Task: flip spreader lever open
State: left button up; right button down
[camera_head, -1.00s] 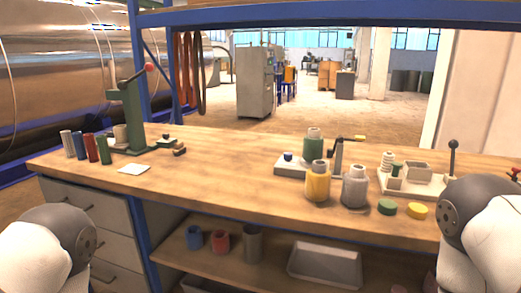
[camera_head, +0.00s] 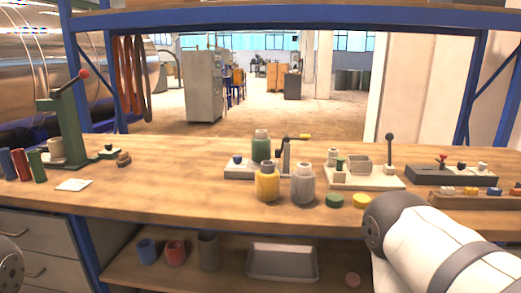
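I cannot tell for sure which lever is the spreader's. A black-knobbed lever (camera_head: 389,152) stands upright on a cream base plate (camera_head: 375,182), right of centre on the bench. On that plate are also a square cup, a ribbed white post and a small green-topped part. A crank with a yellow grip (camera_head: 304,136) rises from a pale block (camera_head: 236,172) behind the jars. A green press (camera_head: 67,125) with a red-knobbed lever (camera_head: 84,74) stands at the left. Neither gripper shows. Only my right arm at lower right and a bit of my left arm at lower left are in view.
Green lid (camera_head: 334,201) and yellow lid (camera_head: 361,201) lie near the front edge. A dark block (camera_head: 450,175) and rack are at right. The left-centre bench (camera_head: 170,185) is clear.

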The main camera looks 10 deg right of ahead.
aim_at(389, 138)
jog(key=l+z, duration=0.15)
jog(key=z, duration=0.2)
jog(key=l+z, duration=0.2)
jog(key=z, duration=0.15)
jog(key=l+z, duration=0.15)
jog(key=z, duration=0.25)
